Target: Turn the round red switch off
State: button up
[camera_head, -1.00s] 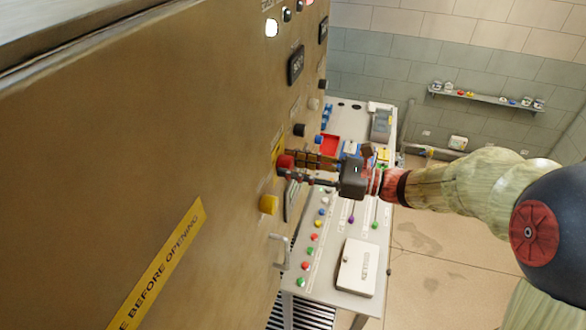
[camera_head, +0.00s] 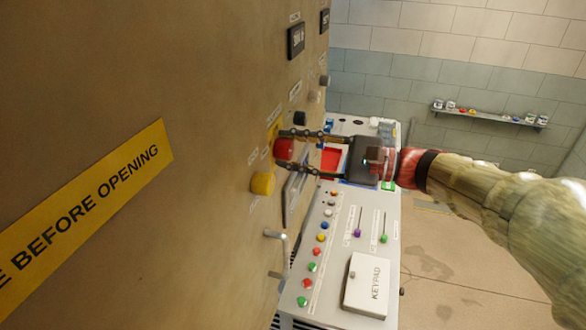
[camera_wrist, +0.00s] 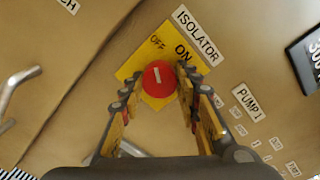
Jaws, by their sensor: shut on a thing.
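The round red switch (camera_head: 284,149) sticks out of the tan cabinet front (camera_head: 200,80). In the wrist view the red switch (camera_wrist: 159,79) has a white line on its face and sits on a yellow plate marked OFF and ON, beside an ISOLATOR label (camera_wrist: 199,36). The white line points up, roughly toward the OFF word. My gripper (camera_head: 280,151) is shut on the switch, one finger above and one below it in the head view. In the wrist view my gripper (camera_wrist: 160,78) has a finger on each side of the switch.
A metal handle (camera_head: 281,245) juts from the cabinet lower down. A console with buttons, sliders and a keypad box (camera_head: 367,284) stands behind, to the right.

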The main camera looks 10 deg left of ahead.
jog(key=n+b, duration=0.1)
jog(key=b, duration=0.1)
jog(key=n+b, duration=0.3)
jog(key=b, duration=0.2)
jog(key=shift+f+n, duration=0.25)
jog(key=shift+n, duration=0.15)
jog(key=shift+r+n+b, duration=0.2)
jog(key=shift+n+b, duration=0.5)
jog(key=shift+b, duration=0.35)
jog(key=o, duration=1.1)
jog(key=shift+o, duration=0.3)
jog(key=d, duration=1.2)
jog(key=shift+s+r, duration=0.15)
jog(key=shift+s, duration=0.3)
